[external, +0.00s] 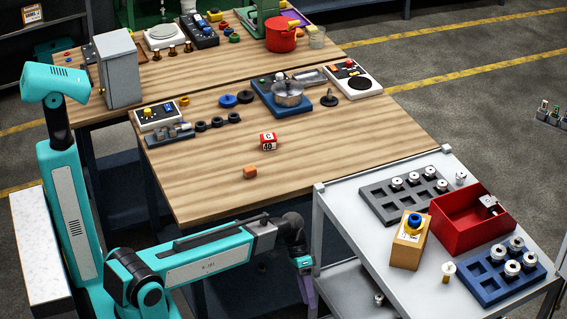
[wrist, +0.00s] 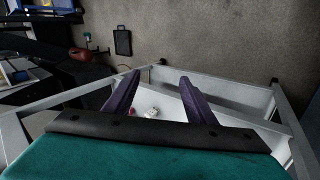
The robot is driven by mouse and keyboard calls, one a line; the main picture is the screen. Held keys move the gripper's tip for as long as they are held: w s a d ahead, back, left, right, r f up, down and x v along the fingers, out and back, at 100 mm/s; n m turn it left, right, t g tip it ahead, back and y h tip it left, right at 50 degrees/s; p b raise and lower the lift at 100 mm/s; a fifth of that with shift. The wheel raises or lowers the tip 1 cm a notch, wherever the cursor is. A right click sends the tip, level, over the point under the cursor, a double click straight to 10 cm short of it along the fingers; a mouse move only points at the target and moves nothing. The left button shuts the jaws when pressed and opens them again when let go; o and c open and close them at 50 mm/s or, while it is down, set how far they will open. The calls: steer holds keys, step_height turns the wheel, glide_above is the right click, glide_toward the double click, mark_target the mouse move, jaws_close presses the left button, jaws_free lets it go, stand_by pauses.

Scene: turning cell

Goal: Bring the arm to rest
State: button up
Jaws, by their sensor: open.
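My gripper (external: 306,281) hangs low at the left side of the grey cart (external: 337,204), below the level of its top, with the fingers pointing down. In the wrist view my gripper (wrist: 158,83) shows two purple fingers spread apart with nothing between them. Beyond the fingers lies the cart's lower shelf (wrist: 178,118), with a small white part (wrist: 151,113) on it. My teal arm reaches from the left, low in front of the wooden bench (external: 200,199).
The cart top holds a red bin (external: 462,238), a blue tray (external: 528,276), a grey tray (external: 376,206) and a yellow box (external: 407,250). The bench carries a red and white cube (external: 268,141), an orange block (external: 250,172) and a chuck on a blue base (external: 266,98).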

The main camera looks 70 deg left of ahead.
steer(key=s+d+f+n+g+y+p, duration=0.1)
steer(key=s+d+f+g+y, duration=0.1)
steer(key=s+f, duration=0.8)
steer(key=s+d+f+g+y+p, duration=0.1)
steer(key=s+f+y, duration=0.4)
steer(key=s+f, duration=0.6)
steer(key=s+d+g, duration=0.1)
steer(key=s+g, duration=0.1)
steer(key=s, duration=0.5)
steer(key=shift+s+n+g, duration=0.3)
steer(key=shift+s+n, duration=0.1)
